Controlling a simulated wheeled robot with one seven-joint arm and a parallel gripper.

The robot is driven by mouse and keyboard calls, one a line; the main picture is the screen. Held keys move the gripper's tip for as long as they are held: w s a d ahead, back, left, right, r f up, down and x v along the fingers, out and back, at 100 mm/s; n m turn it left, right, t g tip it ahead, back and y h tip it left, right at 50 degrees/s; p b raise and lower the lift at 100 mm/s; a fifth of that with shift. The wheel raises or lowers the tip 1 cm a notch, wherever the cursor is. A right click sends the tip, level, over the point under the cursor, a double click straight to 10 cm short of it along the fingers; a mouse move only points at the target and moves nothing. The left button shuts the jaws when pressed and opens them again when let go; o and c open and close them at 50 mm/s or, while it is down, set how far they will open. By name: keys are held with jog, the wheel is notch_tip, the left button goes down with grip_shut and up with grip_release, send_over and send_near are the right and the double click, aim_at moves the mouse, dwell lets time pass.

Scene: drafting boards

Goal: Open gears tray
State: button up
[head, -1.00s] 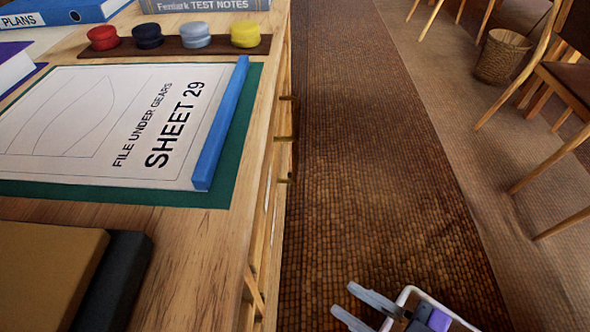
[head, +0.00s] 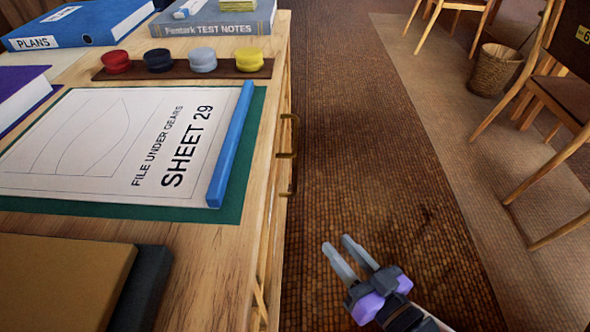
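The desk (head: 200,228) fills the left side, with its drawer front seen edge-on. Brass handles (head: 288,155) stick out from that front, one above another. The tray labels are not visible from here, so I cannot tell which is the gears tray; no tray looks pulled out. My gripper (head: 338,251) is at the lower middle, over the floor to the right of the desk. Its two grey fingers are apart, pointing up and left toward the handles. It is empty and clear of the handles.
A sheet reading "FILE UNDER GEARS SHEET 29" (head: 90,150) lies on a green mat (head: 237,195) under a blue bar (head: 232,145). Several coloured discs sit on a brown strip (head: 220,74). Chairs (head: 560,90) and a basket (head: 497,70) stand right. The floor (head: 360,150) beside the desk is clear.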

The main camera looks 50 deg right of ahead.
jog(key=w+d+f+m+g+h+p, duration=0.1)
jog(key=w+d+f+m+p, duration=0.2)
jog(key=w+d+m, duration=0.9)
jog(key=t+y, duration=0.2)
jog(key=y, duration=0.3)
send_near(295, 172)
jog(key=w, duration=0.3)
jog(key=shift+n+h, duration=0.3)
jog(key=shift+n, duration=0.1)
jog(key=w, duration=0.2)
jog(key=w+f+b, duration=0.1)
jog(key=w, duration=0.1)
jog(key=w+d+f, duration=0.1)
jog(key=w, duration=0.2)
grip_shut()
